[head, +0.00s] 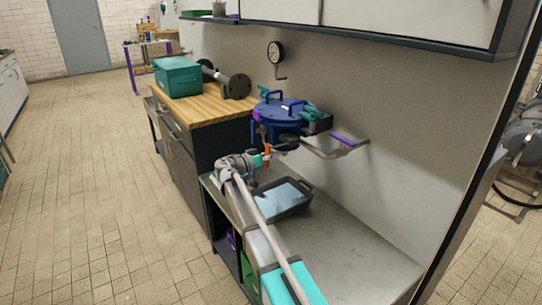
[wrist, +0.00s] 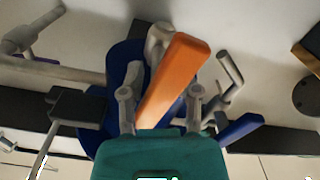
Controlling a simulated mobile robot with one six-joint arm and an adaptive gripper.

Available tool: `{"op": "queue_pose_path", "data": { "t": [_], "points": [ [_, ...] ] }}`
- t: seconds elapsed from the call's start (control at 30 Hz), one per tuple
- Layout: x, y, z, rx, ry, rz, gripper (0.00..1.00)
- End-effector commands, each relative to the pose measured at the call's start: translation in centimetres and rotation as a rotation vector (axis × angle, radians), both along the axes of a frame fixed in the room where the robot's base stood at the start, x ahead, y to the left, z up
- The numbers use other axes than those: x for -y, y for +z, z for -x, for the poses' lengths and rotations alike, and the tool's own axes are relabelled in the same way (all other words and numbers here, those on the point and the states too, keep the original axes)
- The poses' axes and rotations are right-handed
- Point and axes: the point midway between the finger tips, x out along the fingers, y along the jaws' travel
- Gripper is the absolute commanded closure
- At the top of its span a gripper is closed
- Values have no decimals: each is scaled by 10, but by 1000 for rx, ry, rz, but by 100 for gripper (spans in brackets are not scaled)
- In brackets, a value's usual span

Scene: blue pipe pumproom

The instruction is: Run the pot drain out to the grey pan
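The blue pot (head: 278,113) with its lid stands at the wall in the head view; part of its blue body (wrist: 122,65) shows in the wrist view. An orange handle (head: 267,159) is below the pot, and it looms large in the wrist view (wrist: 176,75). My gripper (wrist: 160,96) is open, one finger on each side of the orange handle, with gaps visible; contact cannot be told. The dark grey pan (head: 284,199) lies on the metal bench below the handle. Its inside looks pale; whether that is liquid or reflection is unclear.
A wooden-topped cabinet (head: 205,107) with a teal box (head: 178,76) and a dark flanged pipe (head: 236,85) stands behind. A gauge (head: 275,52) and a grey wall pipe (head: 325,153) are near the pot. The metal bench's front right (head: 350,245) is clear.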

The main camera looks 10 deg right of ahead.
Motion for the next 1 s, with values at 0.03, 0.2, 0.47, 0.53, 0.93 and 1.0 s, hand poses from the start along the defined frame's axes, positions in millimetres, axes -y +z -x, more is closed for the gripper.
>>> {"op": "queue_pose_path", "data": {
  "t": [0.03,0.2,0.47,0.53,0.93,1.0],
  "points": [
    [0,0,0,0,-1,0,90],
    [0,0,0,-1,-1,1,100],
    [0,0,0,-46,-1,19,100],
    [0,0,0,-79,-1,33,100],
    [0,0,1,-178,-1,74,100],
    [0,0,1,-178,-1,74,100]
  ]
}}
